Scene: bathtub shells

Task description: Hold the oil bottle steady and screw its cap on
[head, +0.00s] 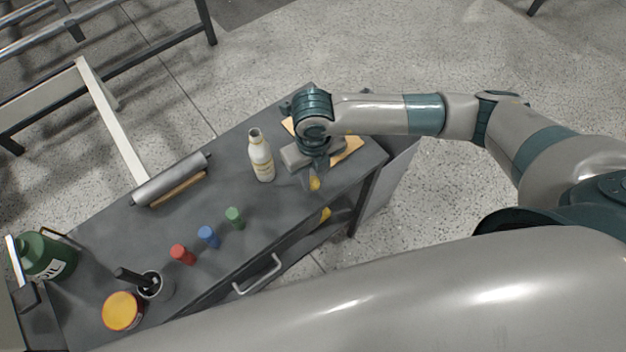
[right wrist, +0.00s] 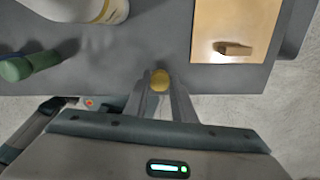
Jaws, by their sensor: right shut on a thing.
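A cream bottle (head: 260,158) with an open neck and a label stands upright on the grey bench. Its lower part also shows at the top left of the right wrist view (right wrist: 85,8). My right gripper (head: 316,175) is shut on a small yellow cap (head: 314,184), to the right of the bottle and apart from it, near the bench's front edge. In the right wrist view the yellow cap (right wrist: 160,80) sits between the fingertips. Red (head: 182,254), blue (head: 208,236) and green (head: 235,217) caps stand in a row on the bench. My left gripper is not in view.
A metal roller (head: 172,180) lies left of the bottle. A green container (head: 45,256), an orange-topped tub (head: 122,311) and a dark cup (head: 155,286) stand at the left end. A wooden board (right wrist: 235,25) lies behind my right gripper.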

